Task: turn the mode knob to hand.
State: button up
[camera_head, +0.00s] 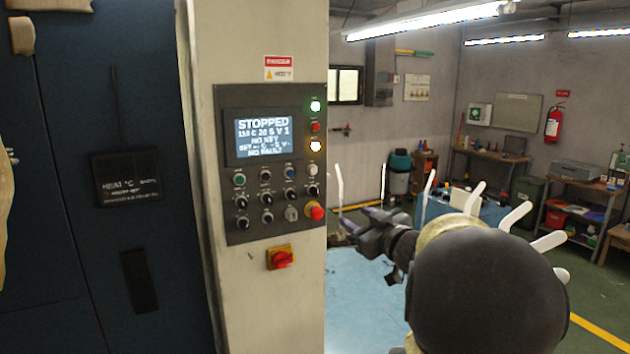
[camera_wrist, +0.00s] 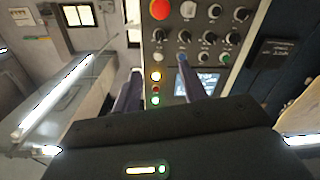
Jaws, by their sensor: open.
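The control panel (camera_head: 222,155) is grey and upright on a pale cabinet, left of my gripper (camera_head: 357,217) in the head view. It carries several black knobs with white marks, such as one at the lower left (camera_head: 243,223) and one in the middle row (camera_head: 290,195). Their labels are too small to read, so I cannot tell which is the mode knob. In the wrist view the panel appears inverted, with knobs (camera_wrist: 209,38) beyond my open, empty gripper (camera_wrist: 159,66). The fingers appear apart from the panel.
A red emergency button (camera_head: 316,211) sits at the panel's lower right. A red rotary switch (camera_head: 281,259) on yellow is below. A blue surface (camera_head: 355,300) lies below my gripper.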

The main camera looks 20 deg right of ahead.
aim_at(318, 194)
jog(key=shift+s, duration=0.3)
jog(key=shift+w, duration=0.1)
jog(key=w+p, duration=0.2)
jog(key=w, duration=0.3)
jog(key=w+p, duration=0.2)
jog(key=w, duration=0.4)
jog(key=w+a+p, duration=0.1)
jog(key=w+p, duration=0.1)
jog(key=w, duration=0.4)
jog(key=shift+w+a, duration=0.1)
jog(key=shift+w, duration=0.05)
jog(key=shift+c, duration=0.4)
grip_shut()
jog(key=shift+f, duration=0.1)
